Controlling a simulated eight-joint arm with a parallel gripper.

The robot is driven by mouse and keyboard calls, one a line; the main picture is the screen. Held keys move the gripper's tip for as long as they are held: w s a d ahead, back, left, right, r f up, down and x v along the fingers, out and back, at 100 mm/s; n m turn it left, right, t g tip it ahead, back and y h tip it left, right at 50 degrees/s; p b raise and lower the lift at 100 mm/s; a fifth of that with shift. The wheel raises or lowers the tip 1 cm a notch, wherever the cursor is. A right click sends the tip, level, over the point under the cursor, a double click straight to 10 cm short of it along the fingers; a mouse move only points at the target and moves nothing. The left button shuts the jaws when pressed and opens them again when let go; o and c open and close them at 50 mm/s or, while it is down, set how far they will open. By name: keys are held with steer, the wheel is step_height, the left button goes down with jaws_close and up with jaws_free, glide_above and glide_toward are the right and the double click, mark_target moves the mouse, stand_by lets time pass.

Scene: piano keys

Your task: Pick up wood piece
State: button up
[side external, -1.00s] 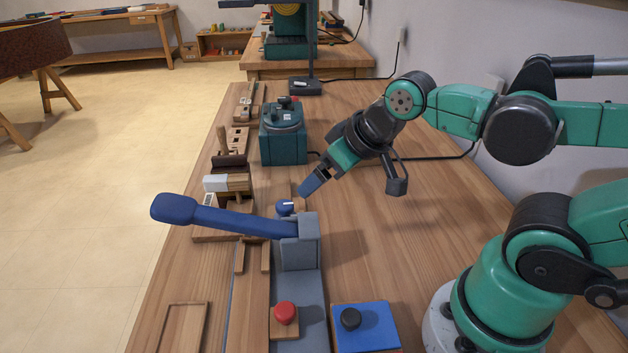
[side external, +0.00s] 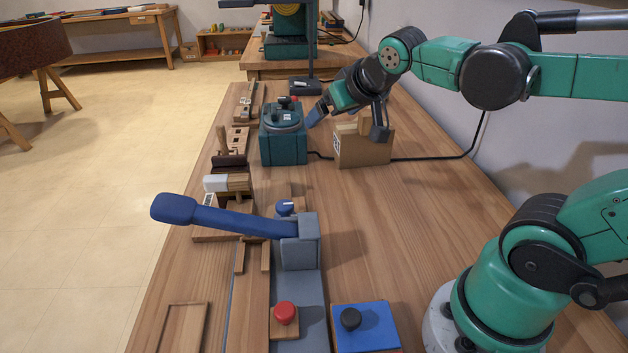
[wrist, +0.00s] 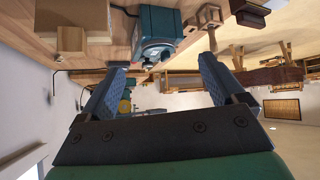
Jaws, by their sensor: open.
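The task's wood piece cannot be singled out. Light wood pieces (side external: 347,129) stick out of the top of a brown box (side external: 362,153) right of the teal machine. In the wrist view, which looks upside down, the box (wrist: 72,14) and a wood piece (wrist: 70,38) are at upper left. Other wood pieces (side external: 238,140) lie left of the machine. My gripper (side external: 315,116) has blue fingers and is above and between the machine and the box. In the wrist view its fingers (wrist: 160,78) are spread with nothing held between them.
The teal machine (side external: 283,143) stands close by my fingers; it also shows in the wrist view (wrist: 157,32). A long blue lever (side external: 215,217), a red knob (side external: 285,312) and a blue board (side external: 366,326) are nearer.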

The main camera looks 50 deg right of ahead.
steer(key=w+d+m+t+h, duration=0.1)
steer(key=w+d+m+h, duration=0.2)
steer(key=d, duration=0.6)
steer(key=m+h, duration=0.2)
steer(key=h, duration=0.2)
glide_above(367, 114)
steer(key=s+a, duration=0.2)
steer(key=s, duration=0.1)
steer(key=shift+m, duration=0.3)
steer(key=f, duration=0.6)
steer(key=shift+w+d, duration=0.25)
steer(key=shift+d, duration=0.05)
steer(key=shift+f, duration=0.4)
steer(key=shift+x, duration=2.75)
steer(key=shift+w+a, duration=0.1)
jaws_close()
